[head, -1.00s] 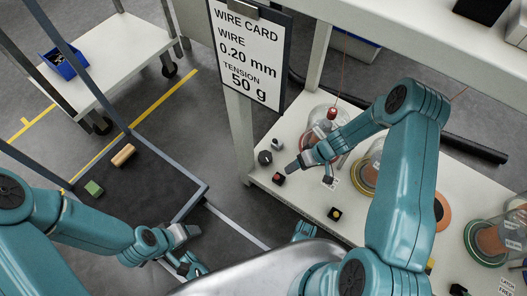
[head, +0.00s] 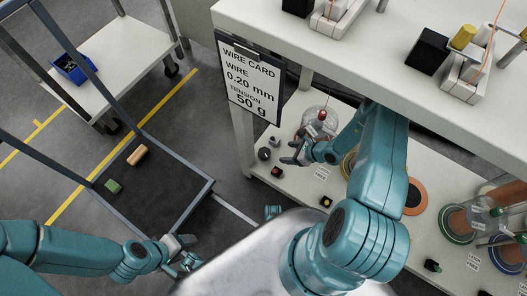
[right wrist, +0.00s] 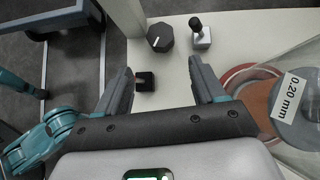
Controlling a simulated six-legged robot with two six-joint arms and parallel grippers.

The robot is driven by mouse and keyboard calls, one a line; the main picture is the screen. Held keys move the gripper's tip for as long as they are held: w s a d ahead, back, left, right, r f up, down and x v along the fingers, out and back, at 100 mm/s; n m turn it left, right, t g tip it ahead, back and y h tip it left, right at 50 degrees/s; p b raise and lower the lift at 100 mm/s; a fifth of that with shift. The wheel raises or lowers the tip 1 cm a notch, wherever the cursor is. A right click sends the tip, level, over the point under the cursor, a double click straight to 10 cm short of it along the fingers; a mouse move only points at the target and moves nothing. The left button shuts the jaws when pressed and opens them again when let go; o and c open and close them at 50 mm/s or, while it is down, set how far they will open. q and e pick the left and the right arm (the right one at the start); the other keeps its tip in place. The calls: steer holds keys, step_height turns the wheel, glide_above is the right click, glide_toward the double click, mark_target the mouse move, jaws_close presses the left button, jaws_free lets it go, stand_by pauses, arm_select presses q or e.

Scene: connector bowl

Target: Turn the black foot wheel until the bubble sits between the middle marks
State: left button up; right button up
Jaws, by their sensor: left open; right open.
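A black round wheel (head: 264,153) with a white line on its top sits on the white lower shelf near its left end. It also shows in the right wrist view (right wrist: 160,37), ahead of the fingertips. I cannot make out a bubble or its marks in either view. My right gripper (head: 289,152) is open and empty, just right of the wheel and apart from it. In the right wrist view its two fingers (right wrist: 161,70) are spread, pointing toward the wheel. My left gripper (head: 187,251) is open and empty, far from the shelf at lower left.
A small silver block with a black knob (right wrist: 201,34) stands beside the wheel. A small black box (right wrist: 145,81) is near the left finger. A clear cover (head: 318,122) and wire spools lie to the right. The upper shelf (head: 330,58) overhangs, with a wire card (head: 251,82) hanging from it.

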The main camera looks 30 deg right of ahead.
steer(key=b+x, duration=0.4)
steer(key=x, duration=0.9)
steer(key=shift+s+f+b, duration=0.15)
steer(key=shift+f+b, duration=0.05)
steer(key=shift+b, duration=0.2)
arm_select(q)
steer(key=shift+f, duration=2.85)
arm_select(e)
steer(key=shift+w+a+f, duration=0.2)
steer(key=shift+w+f, duration=0.1)
steer(key=shift+w, duration=0.15)
steer(key=c, duration=0.8)
steer(key=n+b, duration=0.1)
steer(key=b, duration=0.2)
steer(key=n+g+y+b, duration=0.1)
steer(key=b, duration=0.2)
steer(key=shift+w+d+f, duration=0.1)
steer(key=shift+w+f, duration=0.05)
steer(key=shift+f, duration=0.2)
steer(key=shift+r+n+y+b, duration=0.25)
steer(key=shift+n+y+b, duration=0.25)
steer(key=shift+b, duration=0.1)
arm_select(q)
step_height(320, 180, down, 6)
steer(key=w+a, duration=0.1)
steer(key=shift+w+n+t, duration=0.2)
steer(key=shift+n+t, duration=0.1)
arm_select(e)
steer(key=shift+r+g, duration=0.1)
steer(key=shift+g, duration=0.2)
